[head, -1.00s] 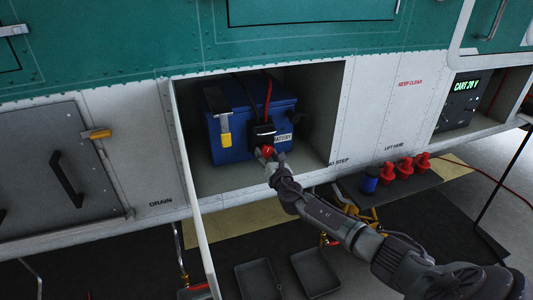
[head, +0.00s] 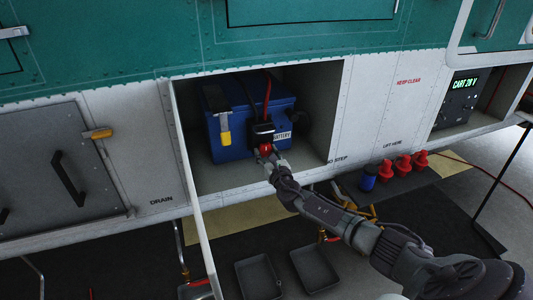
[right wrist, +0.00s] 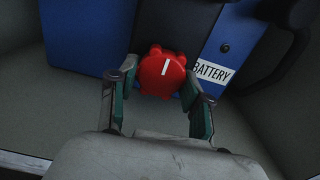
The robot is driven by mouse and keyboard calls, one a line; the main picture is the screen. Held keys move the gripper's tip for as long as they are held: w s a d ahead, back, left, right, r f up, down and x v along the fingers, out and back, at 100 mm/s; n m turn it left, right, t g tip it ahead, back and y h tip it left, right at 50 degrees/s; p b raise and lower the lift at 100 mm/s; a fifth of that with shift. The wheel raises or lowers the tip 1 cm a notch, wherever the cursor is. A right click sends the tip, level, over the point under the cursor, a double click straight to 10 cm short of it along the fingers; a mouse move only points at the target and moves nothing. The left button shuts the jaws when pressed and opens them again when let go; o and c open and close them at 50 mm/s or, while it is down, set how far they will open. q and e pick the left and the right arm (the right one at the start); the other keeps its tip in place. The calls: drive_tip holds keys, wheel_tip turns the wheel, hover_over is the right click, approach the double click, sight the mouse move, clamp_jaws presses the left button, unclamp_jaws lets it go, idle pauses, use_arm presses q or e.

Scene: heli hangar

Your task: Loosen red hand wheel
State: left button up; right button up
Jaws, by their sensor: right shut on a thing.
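The red hand wheel (right wrist: 163,74) sits on the front of the blue battery (right wrist: 80,30), below a black connector (head: 262,131). In the right wrist view it shows a white line on its face, tilted slightly right of upright. My right gripper (right wrist: 160,92) has a finger on each side of the wheel and is shut on it. In the head view the wheel (head: 265,148) is partly hidden by my right gripper (head: 270,157). My left gripper is not in view.
The battery stands in an open bay (head: 318,110) with a lower sill. A white door edge (head: 203,245) hangs at the bay's left. Red plugs (head: 403,164) and a blue can (head: 369,177) stand lower right. Two dark trays (head: 315,268) lie below.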

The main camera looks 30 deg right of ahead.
drive_tip(key=shift+f, duration=0.15)
drive_tip(key=o, duration=1.1)
drive_tip(key=shift+o, duration=0.2)
drive_tip(key=v, duration=1.2)
drive_tip(key=shift+f, duration=0.1)
